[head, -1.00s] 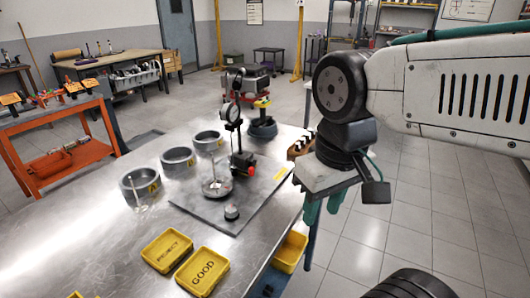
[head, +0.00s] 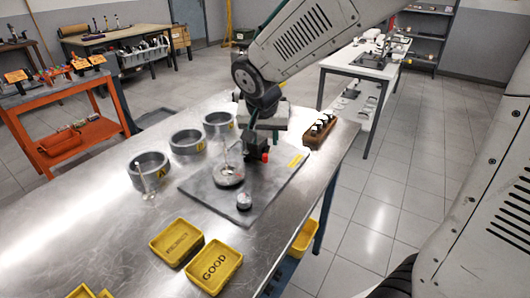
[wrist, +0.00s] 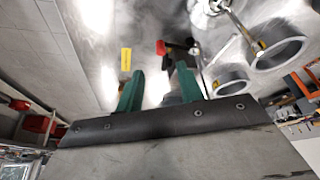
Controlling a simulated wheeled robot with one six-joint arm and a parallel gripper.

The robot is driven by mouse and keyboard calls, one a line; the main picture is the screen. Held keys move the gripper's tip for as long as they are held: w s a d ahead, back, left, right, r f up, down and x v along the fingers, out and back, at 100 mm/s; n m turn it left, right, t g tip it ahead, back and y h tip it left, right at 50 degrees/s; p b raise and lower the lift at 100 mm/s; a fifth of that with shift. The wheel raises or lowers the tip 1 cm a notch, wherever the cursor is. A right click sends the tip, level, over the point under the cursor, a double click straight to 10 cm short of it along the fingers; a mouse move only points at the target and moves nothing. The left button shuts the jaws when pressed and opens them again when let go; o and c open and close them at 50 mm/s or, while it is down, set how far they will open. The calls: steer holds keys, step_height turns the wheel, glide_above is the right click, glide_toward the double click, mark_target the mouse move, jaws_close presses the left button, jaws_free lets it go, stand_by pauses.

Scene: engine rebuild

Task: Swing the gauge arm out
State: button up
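The gauge stand, with a black block and a red knob (head: 265,156), stands on the grey plate (head: 268,206). Its upper part, with the dial and arm, is mostly hidden behind my arm in the head view. My gripper (wrist: 159,88) is over the stand, its two green fingers wide apart with nothing held between them. In the wrist view, the red knob (wrist: 160,47) and black stand parts (wrist: 179,50) show beyond the fingertips. I cannot tell whether a finger touches the stand. A round dish with a thin post (head: 228,176) sits left of the stand.
Three metal rings (head: 150,172) stand along the left of the plate. A small round piece (head: 244,201) is on its front part. Yellow REJECT (head: 177,241) and GOOD (head: 215,267) trays lie in front. A wooden rack (head: 318,131) stands at the right table edge.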

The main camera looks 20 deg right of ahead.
mark_target(266, 155)
steer(key=x, duration=0.7)
steer(key=shift+w+f, duration=0.2)
steer(key=shift+f, duration=0.15)
jaws_close()
steer(key=shift+d, duration=0.15)
